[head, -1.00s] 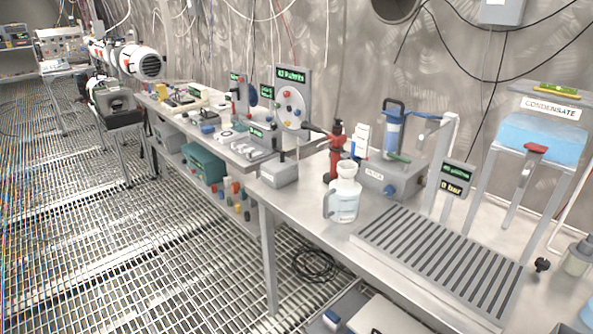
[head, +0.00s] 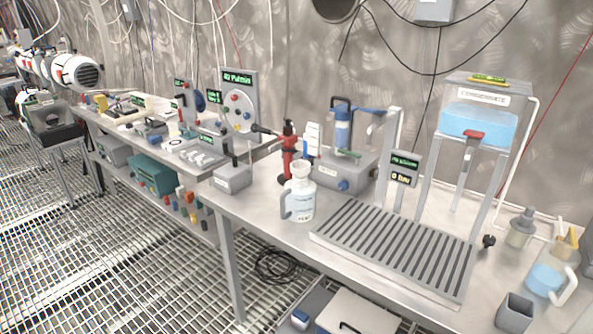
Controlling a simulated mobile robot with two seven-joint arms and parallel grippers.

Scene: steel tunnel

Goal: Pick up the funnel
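A white flared piece that looks like the funnel (head: 301,170) sits upright at the mouth of a white, handled jug (head: 299,201). The jug stands on the steel bench, left of the slatted drain grate. The piece is small in the picture, and I cannot tell for certain whether it is a separate funnel or the jug's own neck. Neither of my grippers is in view.
The slatted grate (head: 396,247) fills the bench front. A condensate tank (head: 478,120) stands back right. A blue-filled jug (head: 546,277) and grey cup (head: 515,312) are at right.

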